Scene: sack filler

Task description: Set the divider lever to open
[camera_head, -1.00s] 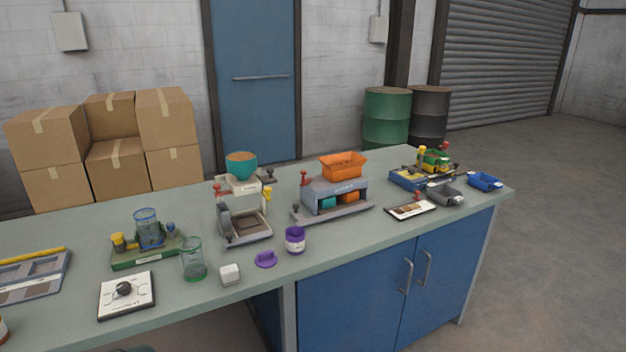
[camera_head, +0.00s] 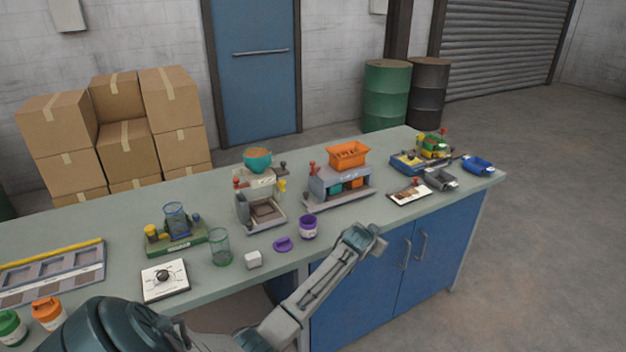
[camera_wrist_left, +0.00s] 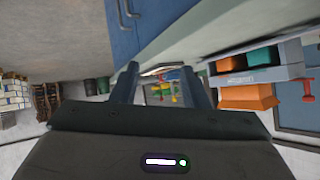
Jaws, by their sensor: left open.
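The grey filler station (camera_head: 345,181) with an orange hopper (camera_head: 348,153) stands on the bench, with a teal and an orange bin under its top. A red-knobbed lever (camera_head: 312,168) stands upright at its left end; no readable label shows whether this is the divider lever. The lever also appears in the left wrist view (camera_wrist_left: 308,88), at the right edge beside the orange hopper (camera_wrist_left: 247,97). My left gripper (camera_head: 368,238) is in front of the bench's front edge, right of and nearer than the station. Its fingers (camera_wrist_left: 160,74) are apart and empty. My right gripper is not in view.
Left of the station is a white machine with a teal bowl (camera_head: 257,160). A purple jar (camera_head: 308,228) and a white cube (camera_head: 253,260) stand near the front edge.

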